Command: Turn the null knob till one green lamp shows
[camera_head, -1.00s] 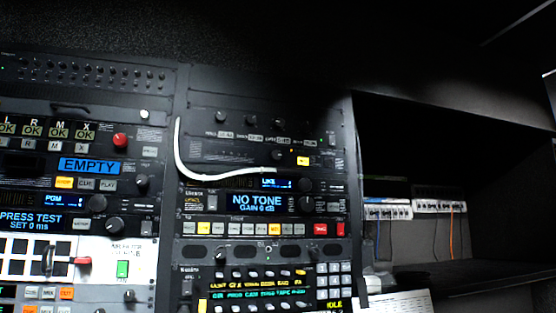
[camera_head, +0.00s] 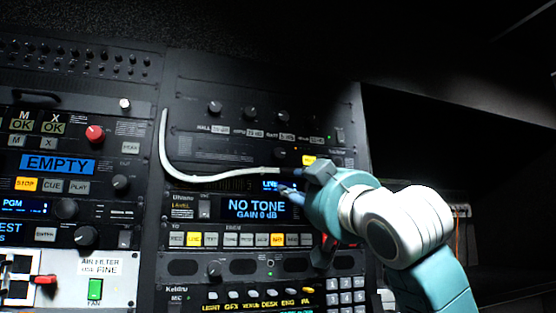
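No label reading "null" is legible, so I cannot tell which knob it is. The unit reading "NO TONE GAIN 0 dB" (camera_head: 257,207) is in the right-hand rack, and its right end is covered by my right gripper (camera_head: 297,182). The gripper's fingers are up against or just in front of the unit's right side, beside the small blue "LINE" display (camera_head: 270,185). I cannot tell whether they touch a knob or how far apart they are. Several small dark knobs (camera_head: 249,112) sit on the panel above. No lit green null lamp is discernible. My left gripper is not in view.
A white cable (camera_head: 183,176) loops across the rack front to near the gripper. A dark open bay lies right of the racks, partly behind my arm.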

